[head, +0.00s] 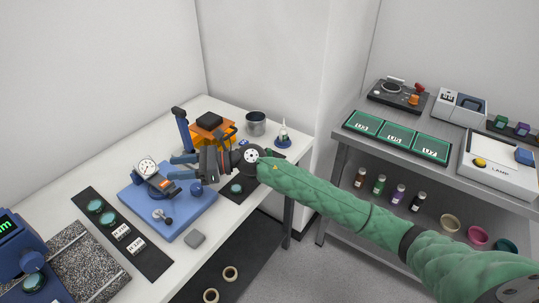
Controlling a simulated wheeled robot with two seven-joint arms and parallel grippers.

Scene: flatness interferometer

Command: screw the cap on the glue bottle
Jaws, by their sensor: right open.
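A small white bottle with a pointed tip, which looks like the glue bottle (283,131), stands upright in a round blue base at the back right of the white table. I cannot make out a separate cap. My right gripper (182,167) reaches in from the right on the green-sleeved arm. It is open, over the middle of the table above the blue plate's back edge, to the left of the bottle and apart from it. Nothing shows clearly between its fingers. My left gripper is not in view.
The blue plate (190,222) carries a dial gauge (147,167). Behind the gripper are an orange block (207,133) and a grey metal pot (255,123). A grey shelf unit (345,139) stands right.

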